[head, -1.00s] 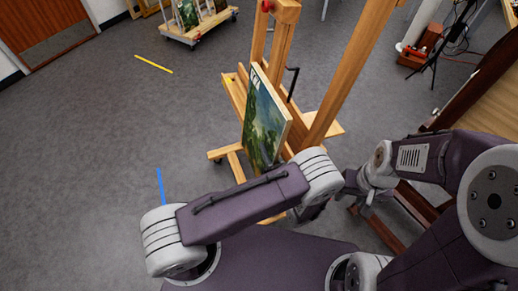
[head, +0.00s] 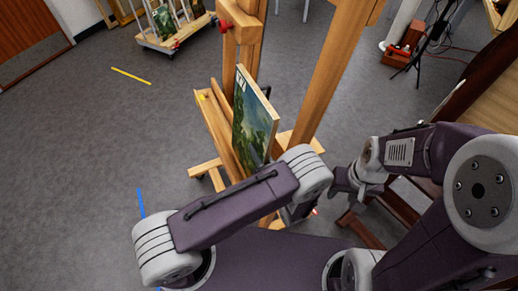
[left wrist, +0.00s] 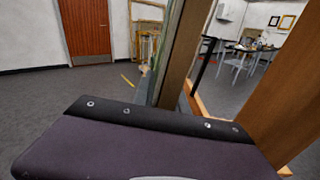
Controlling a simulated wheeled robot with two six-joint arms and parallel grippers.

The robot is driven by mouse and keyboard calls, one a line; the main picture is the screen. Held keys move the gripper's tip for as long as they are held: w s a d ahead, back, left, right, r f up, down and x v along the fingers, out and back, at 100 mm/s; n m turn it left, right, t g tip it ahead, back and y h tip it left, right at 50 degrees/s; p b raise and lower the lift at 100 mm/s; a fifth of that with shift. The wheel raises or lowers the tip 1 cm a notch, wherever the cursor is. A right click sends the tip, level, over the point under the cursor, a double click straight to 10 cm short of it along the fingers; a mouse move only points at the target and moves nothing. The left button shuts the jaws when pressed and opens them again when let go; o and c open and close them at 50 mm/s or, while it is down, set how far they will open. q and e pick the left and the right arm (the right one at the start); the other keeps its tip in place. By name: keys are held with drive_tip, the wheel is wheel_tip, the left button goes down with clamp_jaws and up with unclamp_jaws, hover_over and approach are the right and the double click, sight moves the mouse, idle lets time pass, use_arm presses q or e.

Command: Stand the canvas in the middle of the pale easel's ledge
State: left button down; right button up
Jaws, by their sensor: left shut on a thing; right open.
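The canvas (head: 255,118), a green landscape with a pale wooden edge, is upright in the head view, seen at a steep angle. It also shows nearly edge-on in the left wrist view (left wrist: 184,52). My left gripper is shut on it low at its near side; my forearm hides the fingers. The pale easel (head: 322,75) rises behind and right of the canvas. Its ledge (head: 212,118) shows left of the canvas; I cannot tell whether the canvas touches it. My right gripper (head: 343,183) is open and empty, right of my left wrist.
A wheeled rack (head: 172,38) with paintings stands at the far left. A red box (head: 397,57) and a dark tripod (head: 418,60) are at the back right. A brown wooden piece (head: 480,70) is at the right. The grey floor on the left is clear, with yellow and blue tape.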

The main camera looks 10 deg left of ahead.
sight(249, 136)
use_arm(q)
drive_tip(key=x, duration=0.5)
drive_tip(key=shift+w, duration=0.1)
drive_tip(key=shift+w+a, duration=0.4)
drive_tip(key=x, duration=0.3)
drive_tip(key=shift+w, duration=0.3)
drive_tip(key=shift+b+x, duration=0.35)
drive_tip(key=shift+x, duration=0.8)
drive_tip(key=x, duration=0.3)
drive_tip(key=shift+a, duration=0.1)
drive_tip(key=shift+b+x, duration=0.6)
drive_tip(key=shift+x, duration=1.05)
drive_tip(key=shift+w+d+f+b, duration=0.3)
drive_tip(key=shift+w+f+b, duration=0.2)
drive_tip(key=shift+f+b, duration=0.4)
drive_tip(key=shift+w+d+f+b, duration=0.3)
drive_tip(key=shift+w+f+b, duration=0.25)
drive_tip(key=shift+b, duration=0.5)
use_arm(e)
drive_tip(key=shift+f, duration=2.9)
